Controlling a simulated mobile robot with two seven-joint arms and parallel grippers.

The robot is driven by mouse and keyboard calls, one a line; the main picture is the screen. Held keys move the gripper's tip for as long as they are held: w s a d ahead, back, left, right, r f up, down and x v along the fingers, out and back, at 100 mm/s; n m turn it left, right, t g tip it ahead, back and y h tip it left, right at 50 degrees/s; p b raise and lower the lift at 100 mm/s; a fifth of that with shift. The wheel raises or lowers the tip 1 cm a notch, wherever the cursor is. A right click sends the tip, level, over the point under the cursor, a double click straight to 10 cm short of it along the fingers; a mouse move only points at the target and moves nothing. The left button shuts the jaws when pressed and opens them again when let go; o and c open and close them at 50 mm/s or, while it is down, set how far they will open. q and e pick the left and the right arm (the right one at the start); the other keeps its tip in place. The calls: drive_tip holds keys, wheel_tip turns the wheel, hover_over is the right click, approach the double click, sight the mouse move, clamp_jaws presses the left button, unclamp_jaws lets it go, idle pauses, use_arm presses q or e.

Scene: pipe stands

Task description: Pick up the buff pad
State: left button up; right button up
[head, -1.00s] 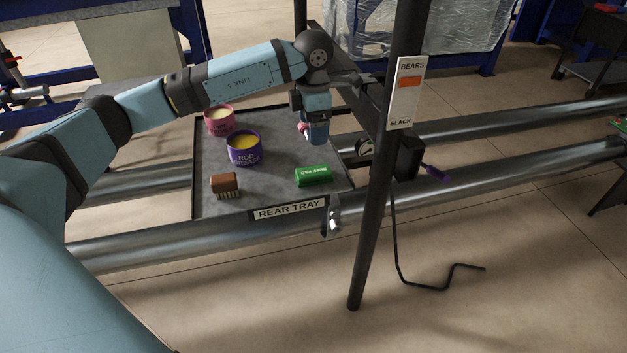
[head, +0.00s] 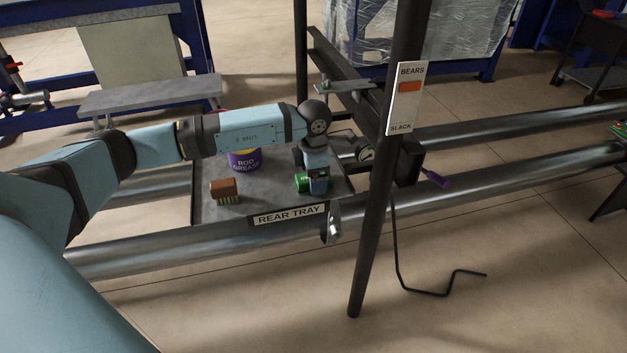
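The buff pad (head: 302,183) is a green roll lying at the right front of the dark rear tray (head: 285,199). My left gripper (head: 318,188) points down over the pad and hides its middle and label. Green shows on the left of the gripper and a little on its right. The fingertips are hidden at the pad, so I cannot tell whether they are closed on it. The pad appears to rest on the tray. My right gripper is not in view.
A purple rod grease tin (head: 245,160) and a brown brush (head: 223,189) stand on the tray, left of the pad. A dark post (head: 375,190) with a BEARS/SLACK sign (head: 406,98) rises right of the tray. Steel pipes (head: 160,243) run beneath.

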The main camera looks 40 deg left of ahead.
use_arm(q)
drive_tip(key=c, duration=1.1)
